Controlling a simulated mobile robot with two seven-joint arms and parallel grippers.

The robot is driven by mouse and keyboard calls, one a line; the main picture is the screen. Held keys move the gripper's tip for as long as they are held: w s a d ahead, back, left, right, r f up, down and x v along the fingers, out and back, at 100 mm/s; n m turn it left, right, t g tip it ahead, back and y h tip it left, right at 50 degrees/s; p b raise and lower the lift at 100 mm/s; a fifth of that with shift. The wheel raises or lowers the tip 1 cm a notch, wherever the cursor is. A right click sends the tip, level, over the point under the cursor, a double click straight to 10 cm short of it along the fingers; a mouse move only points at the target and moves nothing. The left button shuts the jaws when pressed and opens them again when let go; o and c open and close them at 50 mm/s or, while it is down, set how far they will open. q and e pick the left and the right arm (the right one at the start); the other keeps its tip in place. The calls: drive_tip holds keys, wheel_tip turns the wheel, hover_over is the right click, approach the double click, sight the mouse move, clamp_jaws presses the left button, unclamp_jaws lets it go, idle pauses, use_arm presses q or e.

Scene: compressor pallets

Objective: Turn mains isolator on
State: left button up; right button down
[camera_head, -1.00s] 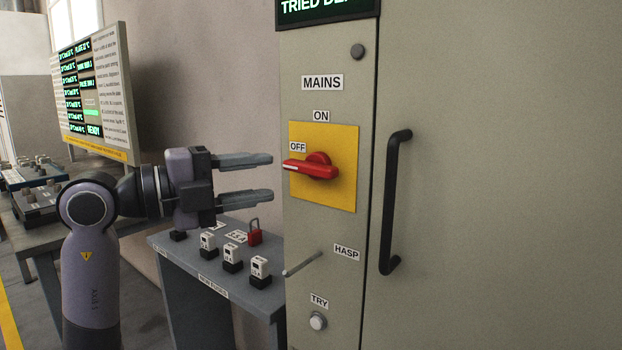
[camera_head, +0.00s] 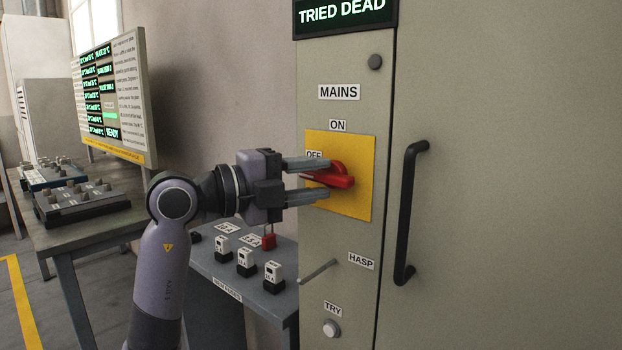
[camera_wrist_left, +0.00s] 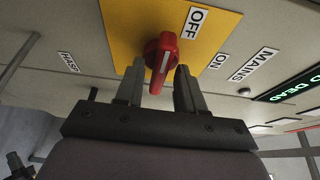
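The mains isolator is a red rotary handle (camera_head: 335,180) on a yellow plate (camera_head: 352,205), on the cabinet's narrow front panel. The handle lies roughly level, its tip pointing left at the OFF label. My left gripper (camera_head: 322,180) is open, with one finger above and one below the handle. In the left wrist view the red handle (camera_wrist_left: 160,64) stands between the two spread fingers (camera_wrist_left: 158,82), with a gap visible on at least one side. Whether either finger touches it I cannot tell. My right gripper is not in view.
A black door handle (camera_head: 410,212) stands right of the panel. A hasp rod (camera_head: 318,271) and a TRY button (camera_head: 331,328) are below the isolator. A small bench (camera_head: 228,290) with a red padlock (camera_head: 268,239) and several small blocks stands under my left arm.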

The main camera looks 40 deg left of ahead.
use_arm(q)
clamp_jaws()
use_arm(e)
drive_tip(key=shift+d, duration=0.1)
